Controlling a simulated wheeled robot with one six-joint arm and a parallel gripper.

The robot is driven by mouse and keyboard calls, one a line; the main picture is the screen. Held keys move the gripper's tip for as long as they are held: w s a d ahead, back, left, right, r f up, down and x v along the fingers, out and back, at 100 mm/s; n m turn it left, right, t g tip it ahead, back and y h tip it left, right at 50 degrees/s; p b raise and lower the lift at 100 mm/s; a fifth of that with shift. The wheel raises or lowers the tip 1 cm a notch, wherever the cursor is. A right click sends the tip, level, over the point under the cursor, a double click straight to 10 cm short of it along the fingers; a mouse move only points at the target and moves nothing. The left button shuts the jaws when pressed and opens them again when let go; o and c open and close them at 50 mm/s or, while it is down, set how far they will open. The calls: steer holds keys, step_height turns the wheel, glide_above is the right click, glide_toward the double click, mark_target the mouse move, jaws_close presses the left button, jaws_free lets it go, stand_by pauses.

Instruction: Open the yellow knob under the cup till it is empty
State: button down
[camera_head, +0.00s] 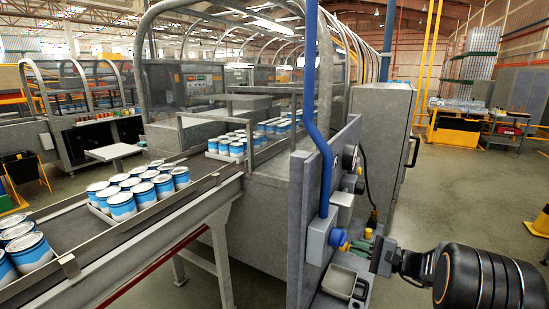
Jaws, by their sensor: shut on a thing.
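The yellow knob (345,246) is small and sits at the lower right of the grey machine panel, just below a round blue part (337,237). This blue part may be the cup; its contents cannot be seen. My gripper (358,247) reaches in from the right with greenish fingers. The fingers are shut at the yellow knob and hide part of it. How far the knob is turned cannot be told.
A metal tray (343,281) sits below the knob. A blue pipe (318,120) runs down the panel (306,200). Dark round fittings (350,157) stick out above. Cans (122,203) stand on the conveyor at left. The floor (450,190) at right is open.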

steer(key=shift+w+a+r, duration=0.1)
steer(key=shift+a+r, duration=0.15)
steer(key=shift+r, duration=0.15)
steer(key=shift+b+v, duration=0.4)
steer(key=shift+v, duration=2.45)
steer(key=shift+f, duration=0.2)
steer(key=shift+w+a+f+m+p, duration=0.1)
steer(key=shift+w+a+m+p, duration=0.6)
steer(key=shift+m, duration=1.3)
steer(key=shift+w+a+r+m+p, duration=0.1)
steer(key=shift+w+a+m+p, duration=0.55)
steer(key=shift+m, duration=1.35)
steer(key=shift+w+a+f+m+p, duration=0.1)
steer(key=shift+w+a+m+p, duration=0.25)
steer(key=shift+a+m+p, duration=1.15)
